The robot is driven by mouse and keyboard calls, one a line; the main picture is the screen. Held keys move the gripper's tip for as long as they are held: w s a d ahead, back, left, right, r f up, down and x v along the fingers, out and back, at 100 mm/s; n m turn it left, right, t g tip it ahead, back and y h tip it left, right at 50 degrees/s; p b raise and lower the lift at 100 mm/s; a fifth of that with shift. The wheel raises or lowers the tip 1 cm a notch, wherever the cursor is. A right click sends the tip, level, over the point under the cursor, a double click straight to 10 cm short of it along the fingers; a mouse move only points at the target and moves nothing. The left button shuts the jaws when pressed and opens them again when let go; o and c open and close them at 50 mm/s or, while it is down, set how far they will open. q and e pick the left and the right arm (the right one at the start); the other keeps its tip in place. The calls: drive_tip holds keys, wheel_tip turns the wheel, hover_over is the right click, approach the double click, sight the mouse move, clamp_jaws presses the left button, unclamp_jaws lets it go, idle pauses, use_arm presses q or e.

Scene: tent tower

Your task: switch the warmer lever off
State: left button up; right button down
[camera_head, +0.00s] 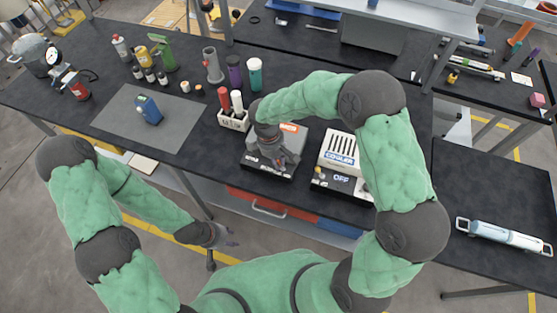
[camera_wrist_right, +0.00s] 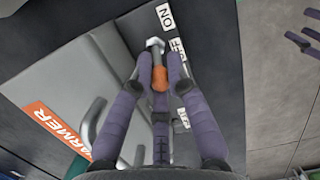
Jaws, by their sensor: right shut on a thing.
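The warmer (camera_head: 255,147) is a grey box with an orange label on the black bench, left of the cooler. In the right wrist view its grey top (camera_wrist_right: 55,75) and orange WARMER label (camera_wrist_right: 55,130) show. My right gripper (camera_head: 284,163) is over its front and hides much of it. In the right wrist view the right gripper (camera_wrist_right: 160,75) is shut around the warmer lever (camera_wrist_right: 159,78), which has a metal tip and an orange band. My left gripper (camera_head: 228,238) is open and empty, off the bench's front edge.
The cooler (camera_head: 341,148) stands right of the warmer. A white rack (camera_head: 233,122) with bottles is on its left. A blue device (camera_head: 148,109) lies on a grey mat (camera_head: 183,118). The bench's front edge is close to the warmer.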

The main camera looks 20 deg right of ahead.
drive_tip(key=shift+s, duration=0.1)
drive_tip(key=c, duration=1.2)
unclamp_jaws()
drive_tip(key=r, duration=0.4)
drive_tip(key=w+a+r, duration=0.1)
drive_tip(key=r, duration=0.6)
drive_tip(key=shift+w+a+r, duration=0.3)
drive_tip(key=shift+a+r, duration=0.1)
